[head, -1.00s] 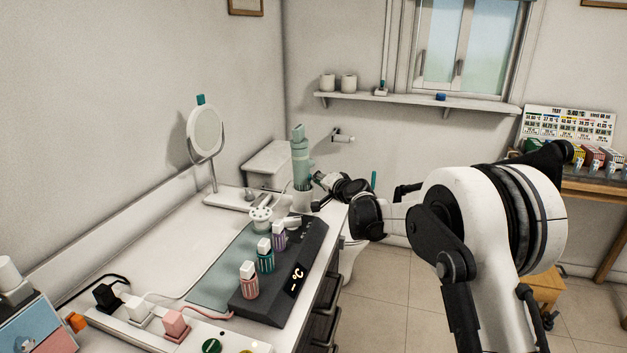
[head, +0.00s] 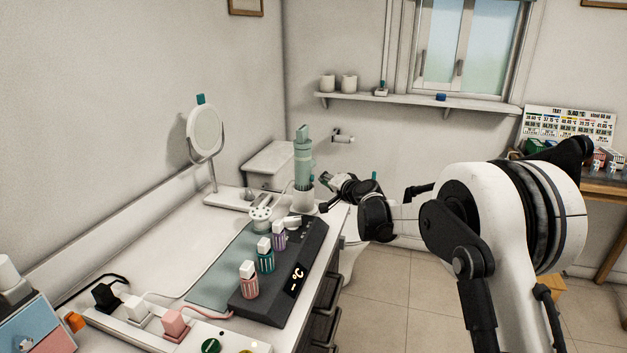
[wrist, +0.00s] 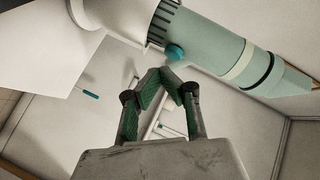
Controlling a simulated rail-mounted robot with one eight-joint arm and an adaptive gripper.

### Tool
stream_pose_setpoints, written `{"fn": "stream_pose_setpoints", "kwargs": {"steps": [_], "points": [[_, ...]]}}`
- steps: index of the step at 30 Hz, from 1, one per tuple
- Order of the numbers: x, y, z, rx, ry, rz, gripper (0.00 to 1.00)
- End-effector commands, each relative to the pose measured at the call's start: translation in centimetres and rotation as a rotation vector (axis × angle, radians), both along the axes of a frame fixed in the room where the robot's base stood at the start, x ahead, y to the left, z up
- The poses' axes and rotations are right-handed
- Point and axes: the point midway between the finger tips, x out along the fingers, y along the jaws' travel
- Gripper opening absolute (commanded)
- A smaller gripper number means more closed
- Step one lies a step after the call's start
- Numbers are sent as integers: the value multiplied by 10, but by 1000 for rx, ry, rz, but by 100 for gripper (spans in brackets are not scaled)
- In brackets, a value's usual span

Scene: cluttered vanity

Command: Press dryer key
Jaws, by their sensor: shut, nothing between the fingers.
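The dryer (head: 303,165) is a pale green cylinder standing nearly upright in a white holder (head: 303,201) at the far end of the counter. In the wrist view the dryer (wrist: 225,50) lies slanted across the upper right. A round teal key (wrist: 175,52) sticks out from its side; the key is small in the head view (head: 312,178). My gripper (head: 325,179) is to the right of the dryer, with a small gap. In the wrist view my gripper (wrist: 167,74) has its fingertips together and empty, just below the key in the picture.
A round mirror (head: 205,131) stands behind on the left. A dark panel (head: 280,288) with several capped bottles and a white round holder (head: 261,216) are nearer on the counter. A power strip (head: 160,328) with plugs lies in front. A shelf (head: 420,100) runs along the back wall.

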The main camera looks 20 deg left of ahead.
Motion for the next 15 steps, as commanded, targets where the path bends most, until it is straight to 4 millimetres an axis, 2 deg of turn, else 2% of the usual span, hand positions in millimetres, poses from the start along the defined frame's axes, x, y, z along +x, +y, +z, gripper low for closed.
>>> {"fn": "stream_pose_setpoints", "kwargs": {"steps": [15], "points": [[5,-42,-1,-1,-1,-1,0]]}}
